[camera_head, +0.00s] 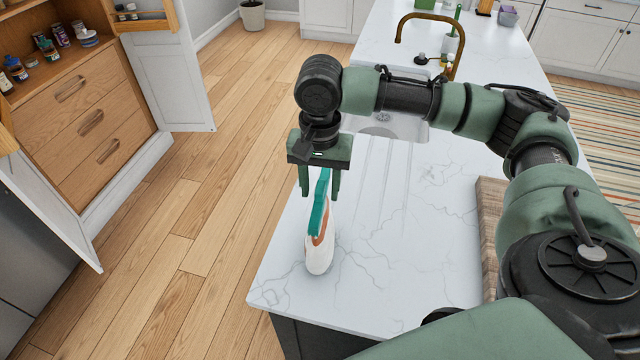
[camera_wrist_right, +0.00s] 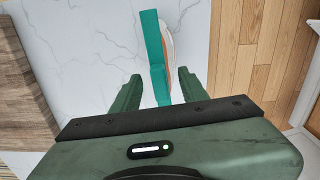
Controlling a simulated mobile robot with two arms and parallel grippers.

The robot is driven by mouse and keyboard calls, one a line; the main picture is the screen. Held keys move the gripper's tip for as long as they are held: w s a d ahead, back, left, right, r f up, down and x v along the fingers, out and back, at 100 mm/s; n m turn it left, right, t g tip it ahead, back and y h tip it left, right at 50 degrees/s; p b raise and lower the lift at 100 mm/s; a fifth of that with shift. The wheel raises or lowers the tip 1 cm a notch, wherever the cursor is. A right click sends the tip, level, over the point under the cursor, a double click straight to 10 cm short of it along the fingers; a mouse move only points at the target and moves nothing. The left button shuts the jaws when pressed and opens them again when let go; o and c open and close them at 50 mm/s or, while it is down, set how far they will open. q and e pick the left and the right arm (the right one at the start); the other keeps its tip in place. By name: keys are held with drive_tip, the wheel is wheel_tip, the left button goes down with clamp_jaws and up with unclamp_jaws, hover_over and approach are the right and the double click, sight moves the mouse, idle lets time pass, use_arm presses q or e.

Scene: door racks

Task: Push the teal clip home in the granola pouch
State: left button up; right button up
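The granola pouch (camera_head: 319,262), white with an orange band, stands near the counter's left edge in the head view. The long teal clip (camera_head: 318,213) runs along its top. My right gripper (camera_head: 320,190) is above the pouch, pointing down, with its fingers apart. In the right wrist view the teal clip (camera_wrist_right: 154,50) reaches between the two fingertips (camera_wrist_right: 159,82), with gaps on both sides. The pouch (camera_wrist_right: 170,48) shows as a thin strip to the clip's right. How far the clip sits on the pouch cannot be told. My left gripper is not in view.
The white marble counter (camera_head: 415,265) is clear around the pouch. A wooden board (camera_head: 490,225) lies to the right. A sink with a bronze faucet (camera_head: 452,45) is farther back. An open cabinet with drawers (camera_head: 90,120) stands across the wooden floor at left.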

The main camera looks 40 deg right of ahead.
sight(319, 187)
wheel_tip(319, 187, up, 7)
drive_tip(key=shift+f+b, duration=0.15)
drive_tip(key=shift+b, duration=0.85)
drive_tip(key=shift+r, duration=0.6)
